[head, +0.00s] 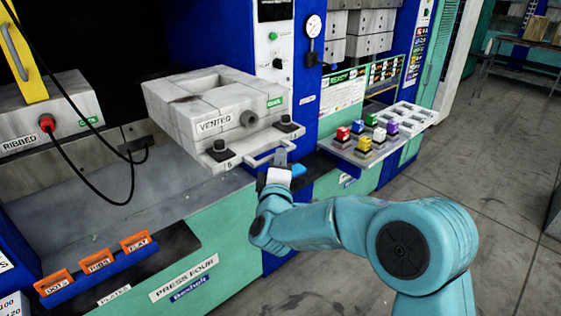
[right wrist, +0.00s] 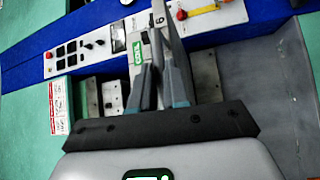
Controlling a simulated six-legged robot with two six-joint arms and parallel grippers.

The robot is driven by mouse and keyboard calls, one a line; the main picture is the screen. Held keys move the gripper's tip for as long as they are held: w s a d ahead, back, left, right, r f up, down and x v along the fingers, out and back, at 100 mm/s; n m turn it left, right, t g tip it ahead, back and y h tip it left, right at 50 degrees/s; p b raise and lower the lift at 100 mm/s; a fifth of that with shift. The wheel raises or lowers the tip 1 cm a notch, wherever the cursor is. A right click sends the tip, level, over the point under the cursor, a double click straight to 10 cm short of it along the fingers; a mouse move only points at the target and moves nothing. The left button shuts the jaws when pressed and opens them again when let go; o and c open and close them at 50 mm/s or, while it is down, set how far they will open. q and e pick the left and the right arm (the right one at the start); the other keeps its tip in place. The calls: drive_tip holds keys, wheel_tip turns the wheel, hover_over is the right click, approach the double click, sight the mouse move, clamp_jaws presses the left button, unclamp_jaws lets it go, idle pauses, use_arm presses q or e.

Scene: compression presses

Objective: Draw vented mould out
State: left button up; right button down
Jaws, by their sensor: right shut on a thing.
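The vented mould (head: 195,108) is a pale grey block with a square opening on top, a label that seems to read "VENTED", and a green tag. It sits on a pale plate (head: 222,160) with two black knobs and a front bar handle (head: 262,158), jutting out at the front of the press. My right gripper (head: 280,160) is at the handle's right part and shut on it. In the right wrist view the fingers (right wrist: 160,75) are close together; the handle between them is hard to make out. My left gripper is not in view.
A ribbed mould (head: 40,115) with a red plug and black cables stands left. Orange-tabbed plates (head: 95,263) lie in a front rack. A tray (head: 350,155) of coloured blocks juts out at right.

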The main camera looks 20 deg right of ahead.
drive_tip(key=shift+d+r, duration=0.15)
drive_tip(key=shift+r, duration=0.35)
drive_tip(key=c, duration=1.1)
unclamp_jaws()
drive_tip(key=shift+c, duration=0.2)
drive_tip(key=shift+f, duration=0.1)
drive_tip(key=shift+f, duration=0.1)
drive_tip(key=b+v, duration=0.4)
drive_tip(key=v, duration=1.2)
drive_tip(key=shift+a, duration=0.25)
drive_tip(key=shift+s+f, duration=0.1)
